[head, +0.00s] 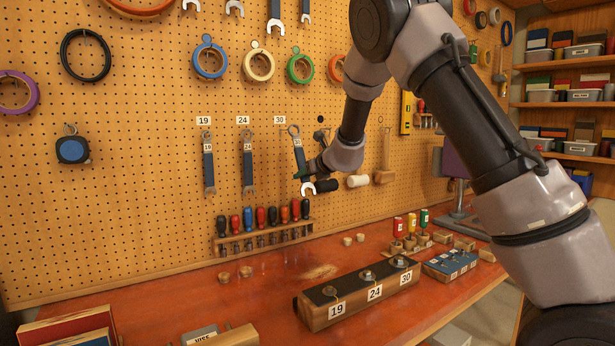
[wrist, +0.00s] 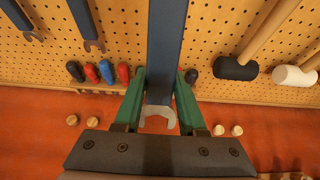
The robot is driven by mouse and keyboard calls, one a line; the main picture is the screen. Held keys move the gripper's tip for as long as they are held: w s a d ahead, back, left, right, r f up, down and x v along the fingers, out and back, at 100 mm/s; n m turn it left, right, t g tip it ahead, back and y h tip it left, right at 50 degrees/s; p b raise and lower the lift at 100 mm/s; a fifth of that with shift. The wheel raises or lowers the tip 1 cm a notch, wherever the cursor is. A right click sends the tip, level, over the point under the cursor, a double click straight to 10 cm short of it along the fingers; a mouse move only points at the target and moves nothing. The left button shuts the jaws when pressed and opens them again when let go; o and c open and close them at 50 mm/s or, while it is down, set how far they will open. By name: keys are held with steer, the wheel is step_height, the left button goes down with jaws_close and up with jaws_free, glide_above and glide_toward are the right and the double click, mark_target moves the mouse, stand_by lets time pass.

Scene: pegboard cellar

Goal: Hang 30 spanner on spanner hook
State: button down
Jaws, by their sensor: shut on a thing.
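The 30 spanner (head: 299,156) has a blue handle and bare metal ends. It is slightly tilted in front of the pegboard, ring end up and open jaw down. Its ring is just right of and below the "30" label (head: 279,120). The spanner hook under that label cannot be made out clearly. My gripper (head: 301,173) is shut on the lower handle. In the wrist view, its green fingers (wrist: 160,96) press both sides of the blue handle (wrist: 166,45), with the open jaw pointing towards me. I cannot tell whether the ring touches a hook.
The 19 spanner (head: 208,163) and 24 spanner (head: 247,163) hang to the left under their labels. A black mallet (head: 326,186) and white mallet (head: 357,181) hang close right. A screwdriver rack (head: 262,238) is below. A numbered block (head: 358,292) stands on the red bench.

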steer(key=w+a+f, duration=0.1)
steer(key=w+a, duration=0.2)
steer(key=w, duration=0.2)
steer(key=shift+w+a, duration=0.2)
steer(key=shift+a, duration=0.05)
stand_by(0.5)
stand_by(0.6)
steer(key=shift+c, duration=2)
jaws_free()
steer(key=shift+f, duration=0.1)
